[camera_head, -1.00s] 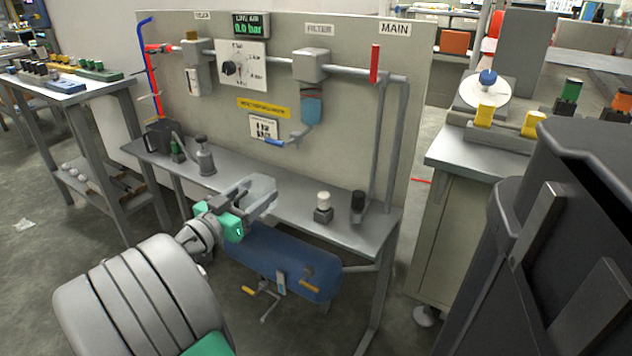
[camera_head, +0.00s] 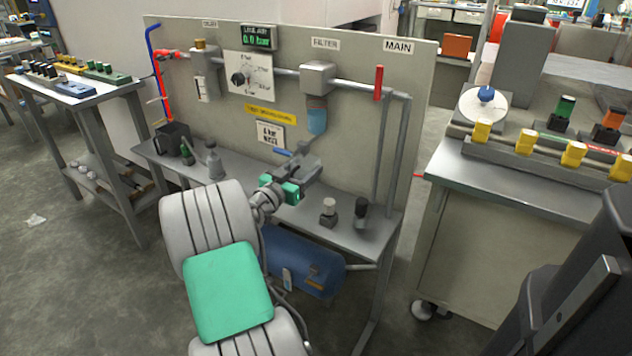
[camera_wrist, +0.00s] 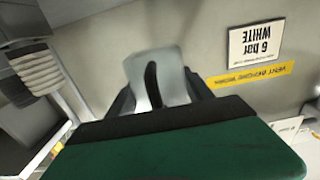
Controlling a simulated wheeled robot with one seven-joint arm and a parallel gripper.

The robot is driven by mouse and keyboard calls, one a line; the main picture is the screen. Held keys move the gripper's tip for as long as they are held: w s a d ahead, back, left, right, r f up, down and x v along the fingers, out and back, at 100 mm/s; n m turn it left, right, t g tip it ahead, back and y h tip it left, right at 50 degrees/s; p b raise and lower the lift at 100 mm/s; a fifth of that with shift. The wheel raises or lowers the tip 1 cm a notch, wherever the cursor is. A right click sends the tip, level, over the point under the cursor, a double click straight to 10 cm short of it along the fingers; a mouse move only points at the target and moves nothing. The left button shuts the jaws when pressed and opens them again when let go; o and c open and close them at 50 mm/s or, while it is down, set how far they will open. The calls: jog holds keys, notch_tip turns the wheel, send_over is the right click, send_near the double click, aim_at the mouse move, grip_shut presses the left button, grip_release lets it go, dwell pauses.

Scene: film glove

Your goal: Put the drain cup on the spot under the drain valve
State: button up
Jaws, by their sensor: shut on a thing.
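My gripper (camera_head: 308,172) is over the back of the bench, below the filter. It is shut on a light grey, partly see-through piece (camera_wrist: 137,82), seen in the wrist view between the dark fingers; I take it for the drain cup. A dark curved strip crosses its middle. In the head view the held piece blends with the grey fingers, so its tilt is unclear. The filter's blue bowl (camera_head: 317,118) hangs on the panel above my gripper. A grey fitting (camera_head: 310,145) under it looks like the drain valve. I cannot make out the spot on the bench under it.
A grey bottle (camera_head: 215,164) and a black container (camera_head: 172,137) stand left. The upright panel (camera_head: 400,75) closes the back; a blue tank (camera_head: 300,262) lies below.

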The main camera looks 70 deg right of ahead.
jog(key=shift+s+d, duration=0.15)
jog(key=shift+d, duration=0.7)
jog(key=shift+s+a+f+b, duration=0.1)
jog(key=shift+f+b, duration=0.4)
jog(key=shift+f, duration=0.45)
jog(key=shift+w+a+f, duration=0.1)
jog(key=shift+w+f, duration=0.1)
jog(key=shift+f, duration=0.1)
notch_tip(320, 180, down, 5)
jog(key=shift+r+b, duration=0.2)
jog(key=shift+b, duration=1.05)
jog(key=shift+d+p, duration=0.2)
jog(key=shift+p, duration=0.15)
jog(key=shift+f+b, duration=0.2)
jog(key=shift+b, duration=0.1)
jog(key=o, duration=1.4)
jog(key=shift+r, duration=0.1)
